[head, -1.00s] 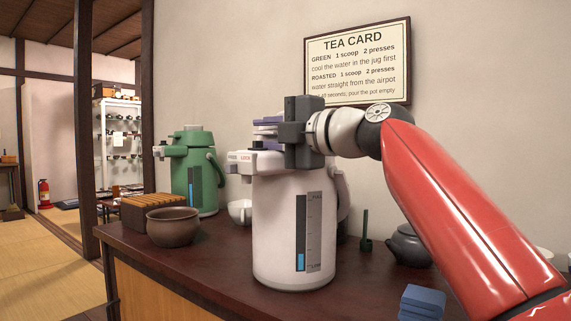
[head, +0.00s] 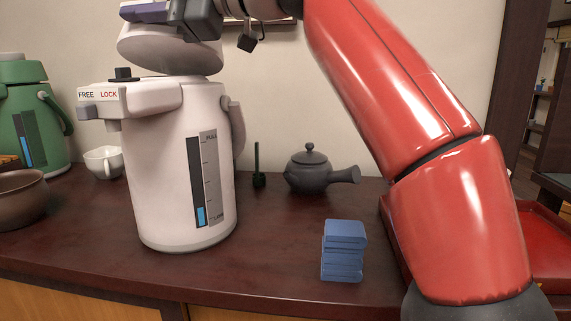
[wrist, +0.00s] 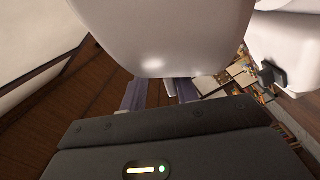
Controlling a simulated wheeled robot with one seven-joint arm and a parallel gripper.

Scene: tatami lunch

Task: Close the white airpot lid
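The white airpot (head: 165,190) stands upright on the dark counter in the head view. Its lid (head: 170,55) is raised and tilted above the body, with a gap at the front. My gripper (head: 150,12) is at the lid's upper side, partly cut off by the top edge; whether it touches the lid is unclear. In the wrist view the lid (wrist: 165,35) fills the upper middle and hides part of my fingers. The two purple fingers of my gripper (wrist: 157,92) stand apart, with nothing visibly held between them. The FREE/LOCK spout block (head: 130,98) faces left.
A green airpot (head: 30,120), a brown bowl (head: 20,200) and a white cup (head: 103,162) are at left. A dark teapot (head: 308,170) and stacked blue blocks (head: 343,250) are right of the white airpot. A red tray (head: 545,245) lies far right.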

